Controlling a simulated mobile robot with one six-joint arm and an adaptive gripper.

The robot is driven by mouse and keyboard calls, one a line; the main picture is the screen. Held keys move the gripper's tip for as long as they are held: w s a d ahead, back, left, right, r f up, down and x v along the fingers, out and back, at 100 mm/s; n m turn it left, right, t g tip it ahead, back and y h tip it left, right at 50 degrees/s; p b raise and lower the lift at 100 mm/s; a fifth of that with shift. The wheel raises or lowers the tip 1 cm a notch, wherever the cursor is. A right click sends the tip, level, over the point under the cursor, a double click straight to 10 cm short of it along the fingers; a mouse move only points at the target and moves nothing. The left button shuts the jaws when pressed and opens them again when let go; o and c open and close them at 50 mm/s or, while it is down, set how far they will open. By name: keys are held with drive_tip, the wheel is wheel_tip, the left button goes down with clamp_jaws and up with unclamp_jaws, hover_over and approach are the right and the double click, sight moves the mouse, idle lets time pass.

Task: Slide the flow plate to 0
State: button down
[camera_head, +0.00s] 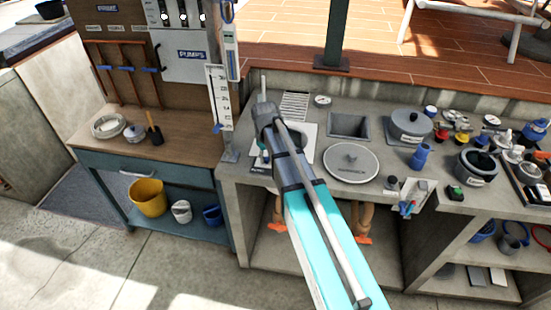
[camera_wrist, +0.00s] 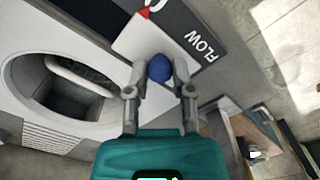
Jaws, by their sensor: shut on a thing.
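The flow plate (camera_wrist: 137,42) is a pale flat plate with a blue round knob (camera_wrist: 159,68) and a small red pointer (camera_wrist: 144,12), seen in the wrist view. It lies against a dark scale strip (camera_wrist: 205,25) lettered FLOW. The pointer's end is near the top edge, and the number it points at cannot be read. My gripper (camera_wrist: 160,74) is shut on the blue knob, one finger on each side. In the head view my arm reaches over the counter and its wrist hides most of this spot.
A round opening (camera_wrist: 38,75) with a pale rim is left of the plate. The counter holds a round lid (camera_head: 350,162), a square basin (camera_head: 349,125) and several pots and knobs to the right. An upright gauge board (camera_head: 219,98) stands left of my arm.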

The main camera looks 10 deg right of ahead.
drive_tip(key=shift+w+a, duration=0.15)
drive_tip(key=shift+a, duration=0.1)
drive_tip(key=shift+c, duration=2.4)
unclamp_jaws()
drive_tip(key=shift+a, duration=0.1)
drive_tip(key=shift+d, duration=0.2)
